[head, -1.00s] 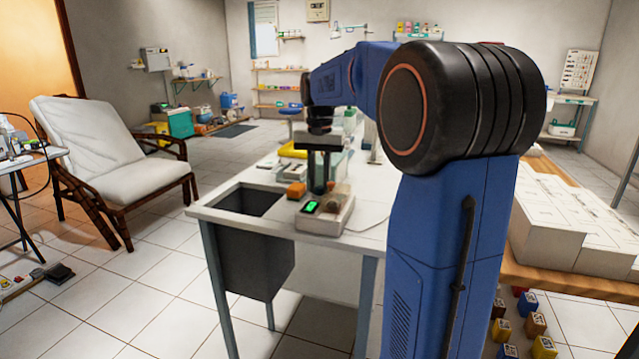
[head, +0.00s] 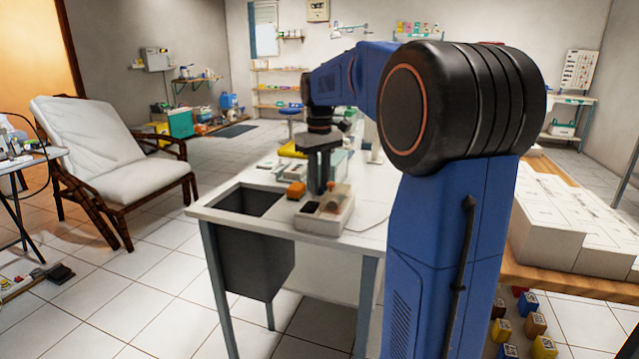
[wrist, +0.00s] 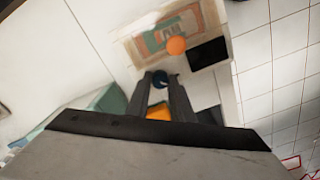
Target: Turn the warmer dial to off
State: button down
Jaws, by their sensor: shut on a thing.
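The warmer (head: 338,222) is a small pale box near the front edge of the white table. In the wrist view, the warmer (wrist: 135,50) shows a round orange knob (wrist: 176,45) on top and a dark, unlit display (wrist: 209,53). My gripper (wrist: 160,84) points down at the warmer and is shut on the dark round dial (wrist: 160,77), which shows between its fingertips. In the head view, my gripper (head: 320,190) stands upright over the warmer, and its fingers hide the dial.
An orange block (head: 296,189) sits just left of the warmer; it also shows between the fingers in the wrist view (wrist: 159,112). A dark bin opening (head: 232,201) lies further left in the table. Trays and boxes stand behind my gripper.

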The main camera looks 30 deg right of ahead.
aim_at(320, 187)
jog(key=shift+r+n, duration=0.1)
jog(key=shift+n, duration=0.8)
jog(key=c, duration=1.8)
grip_release()
jog(key=shift+c, duration=0.2)
jog(key=shift+r, duration=0.1)
notch_tip(320, 187, up, 17)
